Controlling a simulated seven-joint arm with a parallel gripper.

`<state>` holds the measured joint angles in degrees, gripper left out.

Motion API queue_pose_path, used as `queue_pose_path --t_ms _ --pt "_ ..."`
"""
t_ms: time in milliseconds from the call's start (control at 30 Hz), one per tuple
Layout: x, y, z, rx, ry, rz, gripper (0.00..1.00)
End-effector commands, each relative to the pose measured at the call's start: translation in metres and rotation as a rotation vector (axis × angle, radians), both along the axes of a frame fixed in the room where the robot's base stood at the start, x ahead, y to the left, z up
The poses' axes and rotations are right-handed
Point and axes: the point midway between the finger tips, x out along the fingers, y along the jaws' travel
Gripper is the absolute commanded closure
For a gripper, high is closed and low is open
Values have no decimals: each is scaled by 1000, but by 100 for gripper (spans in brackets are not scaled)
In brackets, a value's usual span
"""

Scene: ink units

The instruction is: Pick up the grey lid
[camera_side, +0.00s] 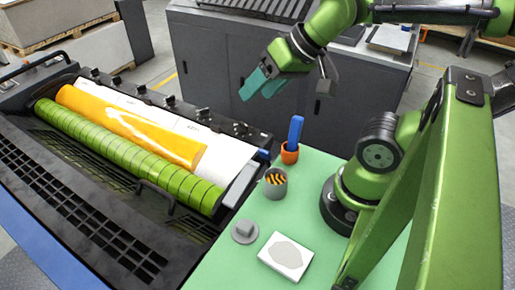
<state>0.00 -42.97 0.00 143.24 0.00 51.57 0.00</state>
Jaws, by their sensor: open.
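The grey lid (244,231) lies on the green table (228,270), near its left edge. It is a flat round disc with a raised block-like handle on top. My gripper (253,90) has teal fingers and is high above, beyond the far end of the table and well away from the lid. It is open, and I see nothing between the fingers.
A grey cup (275,190) with yellow-and-black contents stands behind the lid. A white pad (286,257) with a grey patch lies to its right. An orange pot (290,153) holds a blue tool (296,130). The printing unit's rollers (130,160) are left.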

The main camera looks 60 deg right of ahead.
Motion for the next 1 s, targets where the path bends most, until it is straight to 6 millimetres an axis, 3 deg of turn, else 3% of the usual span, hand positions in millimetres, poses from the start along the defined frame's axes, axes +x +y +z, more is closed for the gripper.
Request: queue_pose_path --t_ms 267,500,733,833,1000 --pt "13 26 -22 -18 132 109 43" --pt "32 86 -56 -93 472 308 43" --pt "34 139 -87 -193 799 424 43" --pt "33 153 -91 -223 904 432 43" --pt "29 154 -80 -223 967 404 43"
